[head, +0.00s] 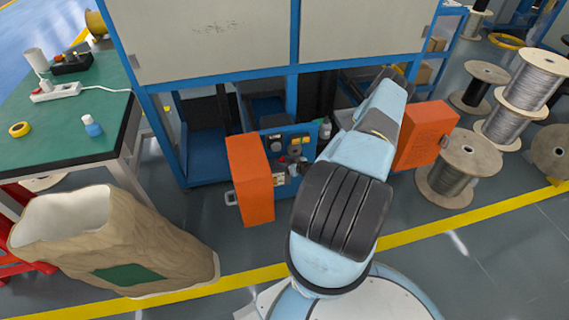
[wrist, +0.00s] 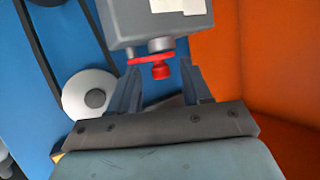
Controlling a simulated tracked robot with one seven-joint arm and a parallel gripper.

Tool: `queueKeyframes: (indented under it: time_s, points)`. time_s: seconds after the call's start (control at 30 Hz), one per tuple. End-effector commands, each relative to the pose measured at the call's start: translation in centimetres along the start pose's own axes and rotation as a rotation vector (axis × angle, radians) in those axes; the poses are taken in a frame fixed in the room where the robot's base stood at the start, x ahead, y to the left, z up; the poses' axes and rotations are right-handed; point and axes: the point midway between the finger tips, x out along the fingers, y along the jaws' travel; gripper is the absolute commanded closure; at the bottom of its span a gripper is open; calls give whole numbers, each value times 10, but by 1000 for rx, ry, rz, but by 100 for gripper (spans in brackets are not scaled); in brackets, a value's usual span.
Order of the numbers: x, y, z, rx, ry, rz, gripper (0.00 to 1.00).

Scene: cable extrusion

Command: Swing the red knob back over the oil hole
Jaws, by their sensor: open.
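The red knob (wrist: 160,71) shows in the wrist view, hanging from a flat red plate (wrist: 140,60) under a grey box (wrist: 158,22). A short grey round fitting (wrist: 160,45) sits just above the plate. My gripper (wrist: 160,78) is open, with one finger on each side of the knob in the picture. I see no clear contact, and I cannot tell the depth between fingers and knob. I cannot make out the oil hole. In the head view my arm reaches the blue cabinet, and the gripper is not clearly visible there.
Orange doors stand left (head: 251,180) and right (head: 425,135) of the blue panel (head: 275,142); an orange surface (wrist: 250,60) is close on the right in the wrist view. A white disc (wrist: 89,94) and dark belt are on the left. A sack (head: 110,240) and wire spools (head: 460,165) stand outside.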

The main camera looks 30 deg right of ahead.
Motion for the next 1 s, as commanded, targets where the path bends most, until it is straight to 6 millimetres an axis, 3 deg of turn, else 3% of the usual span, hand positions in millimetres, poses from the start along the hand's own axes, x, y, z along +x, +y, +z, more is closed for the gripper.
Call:
queueKeyframes:
  time_s: [0.3, 0.7, 1.0]
  points:
    - [2, 0, 0, 0, 0, 0, 52]
    - [2, 0, 0, 0, 0, 0, 89]
    - [6, -6, -2, 34, 5, 71, 89]
